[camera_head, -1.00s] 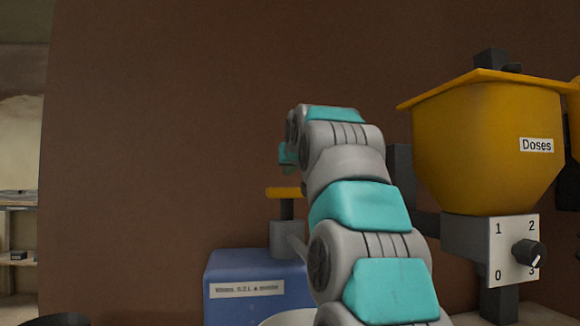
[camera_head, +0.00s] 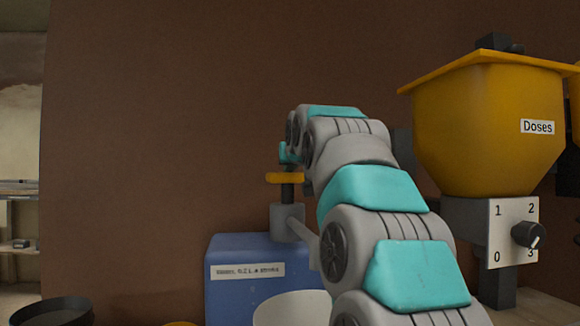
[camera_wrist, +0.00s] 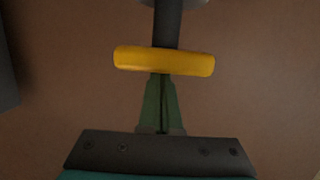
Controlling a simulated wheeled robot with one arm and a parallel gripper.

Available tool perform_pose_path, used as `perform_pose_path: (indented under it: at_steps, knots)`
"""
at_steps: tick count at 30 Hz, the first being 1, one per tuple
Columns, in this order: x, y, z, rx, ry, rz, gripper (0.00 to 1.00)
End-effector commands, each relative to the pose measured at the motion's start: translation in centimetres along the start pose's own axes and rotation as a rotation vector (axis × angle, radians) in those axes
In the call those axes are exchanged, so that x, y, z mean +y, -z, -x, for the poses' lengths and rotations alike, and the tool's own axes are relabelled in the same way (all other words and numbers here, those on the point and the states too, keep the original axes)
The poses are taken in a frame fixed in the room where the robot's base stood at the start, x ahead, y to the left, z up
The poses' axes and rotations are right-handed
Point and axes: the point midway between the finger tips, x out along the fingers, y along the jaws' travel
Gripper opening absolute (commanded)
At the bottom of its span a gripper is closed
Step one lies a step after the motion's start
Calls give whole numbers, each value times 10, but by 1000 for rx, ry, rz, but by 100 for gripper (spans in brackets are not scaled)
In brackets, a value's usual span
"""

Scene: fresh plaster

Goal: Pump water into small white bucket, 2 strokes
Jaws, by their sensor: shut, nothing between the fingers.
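The water pump is a blue box (camera_head: 228,290) with a white label reading roughly "Water, 0.2 L a stroke". A grey collar and spout (camera_head: 287,226) sit on it. Its yellow handle (camera_head: 285,178) stands up on a dark rod, raised above the collar. A white bucket (camera_head: 290,312) stands in front of the box near the spout, cut by the bottom edge. In the wrist view, my gripper (camera_wrist: 162,82) has its green fingers together, with the tips at the yellow handle (camera_wrist: 165,61); I cannot tell whether they touch. In the head view my arm hides the fingers.
A yellow hopper (camera_head: 480,130) labelled "Doses" stands at the right, with a dial plate (camera_head: 513,232) numbered 0 to 3 and a black knob (camera_head: 528,235) below. A dark round container (camera_head: 52,311) is at bottom left. The brown wall behind is bare.

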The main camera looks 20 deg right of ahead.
Motion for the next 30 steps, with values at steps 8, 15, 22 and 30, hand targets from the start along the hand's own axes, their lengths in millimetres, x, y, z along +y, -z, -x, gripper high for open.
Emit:
perform_pose_path:
  at_steps: [8, 15, 22, 30]
  knots:
    - [0, -41, -11, -8, -1, 0, 0]
    - [0, -45, -13, -11, 0, 0, 0]
    - [0, -44, -12, -11, 0, 0, 0]
    - [0, -42, 7, -8, 0, 0, 0]
